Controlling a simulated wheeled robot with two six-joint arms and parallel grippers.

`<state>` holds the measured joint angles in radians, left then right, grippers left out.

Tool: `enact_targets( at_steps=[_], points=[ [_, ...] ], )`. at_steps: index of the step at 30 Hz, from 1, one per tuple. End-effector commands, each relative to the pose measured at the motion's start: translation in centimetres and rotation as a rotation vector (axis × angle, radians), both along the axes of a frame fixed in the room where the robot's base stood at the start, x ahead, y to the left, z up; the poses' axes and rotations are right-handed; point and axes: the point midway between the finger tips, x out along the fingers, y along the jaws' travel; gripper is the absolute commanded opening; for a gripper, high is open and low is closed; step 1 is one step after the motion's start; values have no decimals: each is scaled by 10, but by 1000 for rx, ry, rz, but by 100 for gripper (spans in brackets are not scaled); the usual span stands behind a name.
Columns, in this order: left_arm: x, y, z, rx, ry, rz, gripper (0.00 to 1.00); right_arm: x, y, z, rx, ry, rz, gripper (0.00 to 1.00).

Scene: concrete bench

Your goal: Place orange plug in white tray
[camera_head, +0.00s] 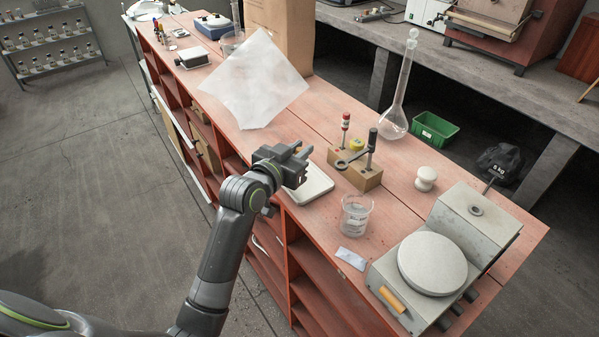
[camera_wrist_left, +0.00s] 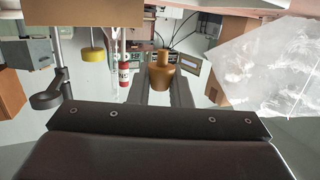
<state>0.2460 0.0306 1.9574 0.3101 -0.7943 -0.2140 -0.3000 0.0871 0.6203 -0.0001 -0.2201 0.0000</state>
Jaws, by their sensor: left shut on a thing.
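The orange-brown plug (camera_wrist_left: 162,72), with a narrow neck and wider body, sits between the two fingers of my left gripper (camera_wrist_left: 161,88) in the wrist view. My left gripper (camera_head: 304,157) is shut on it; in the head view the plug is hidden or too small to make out. The white tray (camera_head: 317,187) is a shallow square dish on the red bench, just below and beside the gripper in the picture. The gripper covers part of its left side. I cannot tell the gripper's height above it. My right gripper is not in view.
A wooden block (camera_head: 358,177) with upright red and black-topped pieces stands right of the gripper. A glass beaker (camera_head: 356,217), a tall flask (camera_head: 397,110) and a grey device with a round plate (camera_head: 434,262) stand further right. A translucent sheet (camera_head: 255,82) stands behind.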

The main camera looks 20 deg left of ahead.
Motion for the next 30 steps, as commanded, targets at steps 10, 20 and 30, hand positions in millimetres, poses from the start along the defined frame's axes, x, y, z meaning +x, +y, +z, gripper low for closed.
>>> enact_targets(
  at_steps=[10,20,30],
  points=[
    [0,0,-44,0,3,0,0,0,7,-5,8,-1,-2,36],
    [0,0,-52,1,-1,1,0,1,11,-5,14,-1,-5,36],
    [0,0,-55,1,0,0,39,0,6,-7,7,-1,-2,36]
  ],
)
